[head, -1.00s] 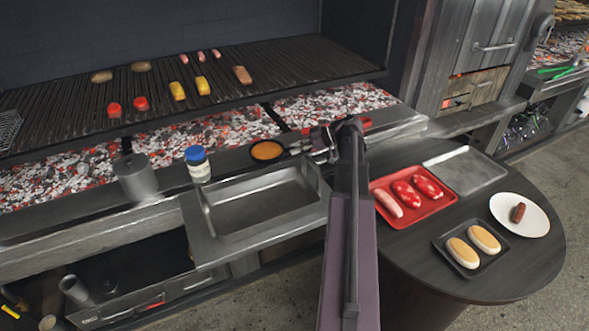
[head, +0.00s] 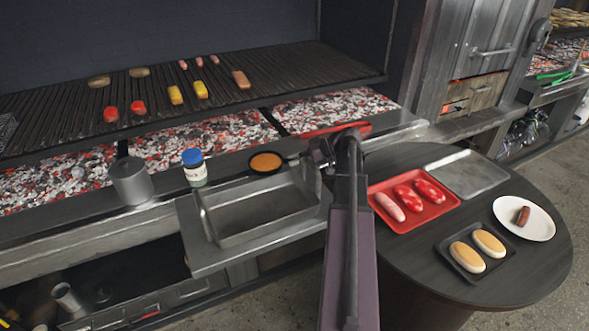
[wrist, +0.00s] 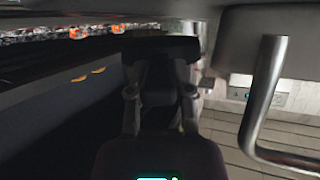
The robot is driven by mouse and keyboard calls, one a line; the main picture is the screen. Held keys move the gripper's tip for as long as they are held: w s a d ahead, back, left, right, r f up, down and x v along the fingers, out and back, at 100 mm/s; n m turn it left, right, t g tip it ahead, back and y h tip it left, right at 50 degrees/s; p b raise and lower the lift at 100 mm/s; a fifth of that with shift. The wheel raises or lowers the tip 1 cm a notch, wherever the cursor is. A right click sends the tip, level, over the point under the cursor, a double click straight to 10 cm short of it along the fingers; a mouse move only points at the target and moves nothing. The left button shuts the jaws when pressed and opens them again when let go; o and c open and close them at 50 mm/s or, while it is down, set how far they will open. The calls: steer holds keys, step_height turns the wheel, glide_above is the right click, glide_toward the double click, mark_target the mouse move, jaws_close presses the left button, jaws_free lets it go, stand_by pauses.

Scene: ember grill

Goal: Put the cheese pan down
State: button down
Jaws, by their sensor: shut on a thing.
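The cheese pan (head: 266,162) is a small round dark pan with orange melted cheese. In the head view it appears level at the grill's front ledge, just behind the metal basin. I cannot tell whether its base touches the ledge. Its handle runs right to my gripper (head: 312,155), which is shut on it; my wrist and arm partly hide the grip. In the wrist view the dark gripper fingers (wrist: 160,90) show, but the pan's cheese cannot be made out.
A blue-capped jar (head: 194,168) and a metal cylinder (head: 130,180) stand left of the pan. The metal basin (head: 258,212) lies in front. A red tray of sausages (head: 440,207) is on the round table at right. Glowing coals (head: 215,140) lie behind.

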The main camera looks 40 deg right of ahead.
steer(key=shift+f+b, duration=1.2)
steer(key=shift+f, duration=0.25)
steer(key=c, duration=0.5)
jaws_free()
steer(key=shift+c, duration=0.2)
steer(key=shift+d+r, duration=0.1)
steer(key=p+v, duration=0.4)
steer(key=v, duration=0.7)
steer(key=shift+s+d+p, duration=0.3)
steer(key=shift+r, duration=0.15)
